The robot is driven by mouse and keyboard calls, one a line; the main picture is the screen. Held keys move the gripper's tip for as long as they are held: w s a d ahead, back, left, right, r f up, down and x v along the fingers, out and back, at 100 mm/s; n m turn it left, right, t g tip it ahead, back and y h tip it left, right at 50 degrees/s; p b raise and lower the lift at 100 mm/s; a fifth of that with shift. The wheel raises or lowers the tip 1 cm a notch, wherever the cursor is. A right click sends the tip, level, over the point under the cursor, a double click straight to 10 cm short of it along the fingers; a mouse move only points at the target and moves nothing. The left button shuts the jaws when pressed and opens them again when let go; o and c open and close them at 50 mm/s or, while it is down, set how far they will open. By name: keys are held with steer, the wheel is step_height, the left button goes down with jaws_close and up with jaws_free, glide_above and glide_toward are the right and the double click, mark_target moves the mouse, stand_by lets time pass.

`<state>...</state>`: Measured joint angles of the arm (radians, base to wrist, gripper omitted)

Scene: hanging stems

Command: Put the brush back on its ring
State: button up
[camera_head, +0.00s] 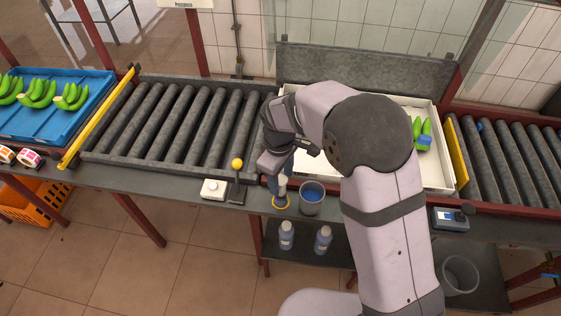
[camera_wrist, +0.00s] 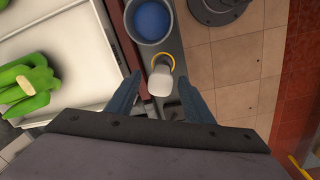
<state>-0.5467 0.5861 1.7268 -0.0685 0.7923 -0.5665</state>
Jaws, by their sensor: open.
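The brush (camera_head: 282,187), with a pale top, stands at the yellow ring (camera_head: 281,205) on the dark ledge in the head view. In the wrist view the brush (camera_wrist: 162,80) rises toward the camera, with the yellow ring (camera_wrist: 163,57) around or just behind its base; whether it is fully seated is hidden. My gripper (camera_wrist: 160,88) is open, with one blue finger on each side of the brush and gaps visible. In the head view my gripper (camera_head: 283,172) is just above the ring, partly covered by my wrist.
A grey cup with blue contents (camera_head: 312,198) stands close to the right of the ring. A yellow-knobbed lever (camera_head: 237,178) and white button box (camera_head: 212,189) are to the left. Behind is a white tray (camera_head: 436,165) with green bananas (camera_head: 421,132). Rollers (camera_head: 185,120) lie left.

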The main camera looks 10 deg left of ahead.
step_height(320, 180, up, 10)
steer(key=b, duration=0.2)
steer(key=s+d+f+m, duration=0.4)
steer(key=s+d+m, duration=0.2)
steer(key=d, duration=0.5)
steer(key=s+d+f+m, duration=0.3)
steer(key=s+d+m, duration=0.4)
steer(key=s+d, duration=0.4)
steer(key=shift+d+f+g, duration=0.2)
steer(key=shift+f+g, duration=0.15)
steer(key=shift+g, duration=0.05)
steer(key=shift+c, duration=0.2)
